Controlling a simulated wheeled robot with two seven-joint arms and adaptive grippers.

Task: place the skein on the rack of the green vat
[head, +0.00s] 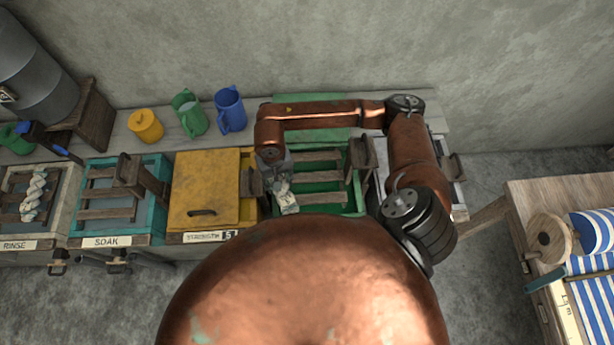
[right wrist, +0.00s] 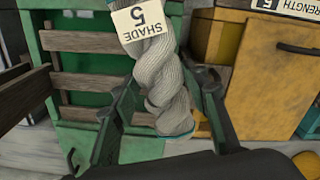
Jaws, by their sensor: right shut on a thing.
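A grey-white twisted skein (right wrist: 165,85) with a "SHADE 5" tag (right wrist: 140,20) is between the fingers of my right gripper (right wrist: 172,95), which is shut on it. In the head view the skein (head: 288,203) shows small below my right gripper (head: 279,184), at the left side of the green vat (head: 335,205). The vat's wooden rack slats (head: 318,177) lie beside the skein, to its right in the head view. I cannot tell whether the skein touches the rack. My left gripper is not in view.
The yellow-lidded strength 5 vat (head: 205,185) adjoins on the left. Beyond it are the teal soak vat (head: 110,215) and the rinse vat (head: 60,215) with another white skein (head: 33,197). Yellow (head: 145,125), green (head: 190,115) and blue (head: 231,110) vessels stand behind.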

